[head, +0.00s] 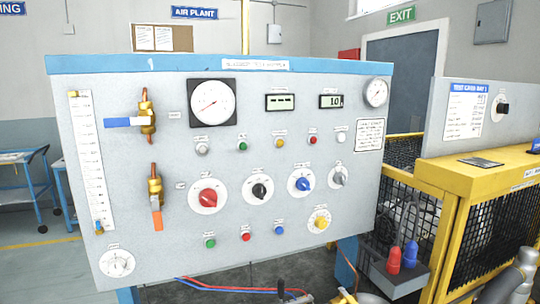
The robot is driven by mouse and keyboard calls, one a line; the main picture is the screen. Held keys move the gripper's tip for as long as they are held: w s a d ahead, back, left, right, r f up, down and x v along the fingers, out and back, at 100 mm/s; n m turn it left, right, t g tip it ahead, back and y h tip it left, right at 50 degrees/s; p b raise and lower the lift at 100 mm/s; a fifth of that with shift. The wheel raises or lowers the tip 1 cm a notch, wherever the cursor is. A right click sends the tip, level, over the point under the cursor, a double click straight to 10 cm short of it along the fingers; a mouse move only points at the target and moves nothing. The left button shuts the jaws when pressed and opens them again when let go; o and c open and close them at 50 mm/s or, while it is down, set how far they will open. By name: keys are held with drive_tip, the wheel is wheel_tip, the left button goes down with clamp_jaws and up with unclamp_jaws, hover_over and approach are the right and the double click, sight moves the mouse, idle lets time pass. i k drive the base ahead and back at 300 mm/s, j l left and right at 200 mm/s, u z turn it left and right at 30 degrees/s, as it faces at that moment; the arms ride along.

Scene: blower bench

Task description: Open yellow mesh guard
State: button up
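The yellow mesh guard (433,215) stands at the right of the head view, with thick yellow posts and rails around dark mesh panels. One dark mesh panel (484,236) faces me at the far right, and another (403,212) shows to its left. Grey machinery shows through the left mesh. The guard looks closed, but I cannot make out a latch or hinge. Grey rounded parts at the lower right corner, which look like my arm, cover part of the right panel's lower edge.
A large control panel (170,245) with gauges, knobs and valves fills the middle. A grey box with red and blue caps (393,279) sits low before the guard. Red and blue hoses (235,287) run below the panel. A blue cart (32,187) stands left.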

sight(441, 297)
drive_tip(key=k+z, duration=0.15)
drive_tip(key=z, duration=1.3)
